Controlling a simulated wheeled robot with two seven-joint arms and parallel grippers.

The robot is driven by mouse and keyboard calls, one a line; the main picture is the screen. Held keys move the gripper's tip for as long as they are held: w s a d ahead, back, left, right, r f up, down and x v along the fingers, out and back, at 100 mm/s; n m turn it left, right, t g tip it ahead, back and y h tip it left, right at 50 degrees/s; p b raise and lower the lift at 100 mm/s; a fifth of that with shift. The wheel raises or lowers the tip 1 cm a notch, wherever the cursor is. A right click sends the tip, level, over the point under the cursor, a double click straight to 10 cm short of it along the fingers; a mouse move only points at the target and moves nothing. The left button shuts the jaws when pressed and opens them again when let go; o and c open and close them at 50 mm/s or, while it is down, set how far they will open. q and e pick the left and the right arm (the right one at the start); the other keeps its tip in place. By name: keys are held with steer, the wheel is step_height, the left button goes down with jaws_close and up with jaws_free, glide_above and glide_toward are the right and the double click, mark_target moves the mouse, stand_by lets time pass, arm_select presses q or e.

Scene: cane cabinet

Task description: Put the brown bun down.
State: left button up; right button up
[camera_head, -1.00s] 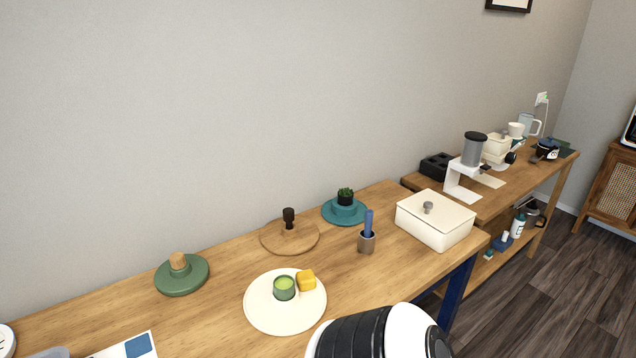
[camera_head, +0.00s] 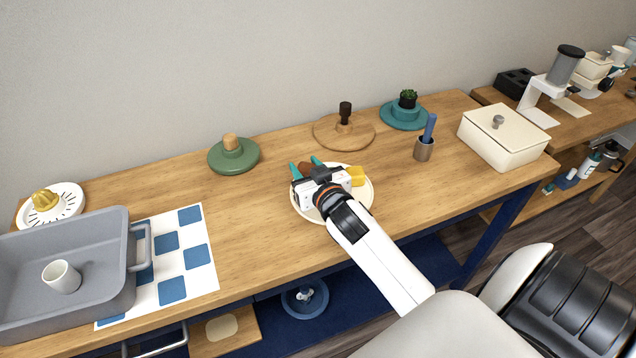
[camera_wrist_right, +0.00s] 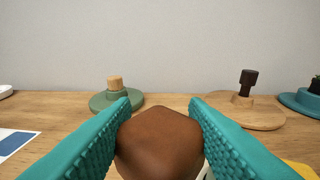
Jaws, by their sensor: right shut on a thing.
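My right gripper (camera_head: 305,165) has teal fingers shut on the brown bun (camera_wrist_right: 160,145), which sits between the pads in the right wrist view. In the head view the bun is mostly hidden by the gripper, which is over the white round plate (camera_head: 362,207). I cannot tell whether the bun touches the plate. A yellow piece (camera_head: 356,176) lies on the plate, right of the gripper. My left gripper is not in view.
Behind stand a green lidded piece (camera_head: 233,158), a round wooden board (camera_head: 325,140) and a teal dish (camera_head: 388,117). A pen cup (camera_head: 424,150) and cream box (camera_head: 500,145) are right. A grey tray (camera_head: 120,260) and checkered mat (camera_head: 206,262) are left, with bare wood between mat and plate.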

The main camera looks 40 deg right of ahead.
step_height(320, 180, down, 3)
steer(key=shift+r, duration=0.1)
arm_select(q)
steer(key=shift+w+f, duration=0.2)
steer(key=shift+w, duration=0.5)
arm_select(e)
steer(key=shift+f, duration=2.1)
steer(key=o, duration=0.7)
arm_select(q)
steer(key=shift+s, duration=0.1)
arm_select(e)
steer(key=shift+s+a, duration=0.1)
steer(key=shift+s, duration=0.2)
arm_select(q)
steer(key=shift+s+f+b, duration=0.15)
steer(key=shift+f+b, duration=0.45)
steer(key=shift+b, duration=0.2)
arm_select(e)
steer(key=v, duration=1.1)
steer(key=shift+s+r, duration=0.15)
steer(key=shift+s, duration=0.05)
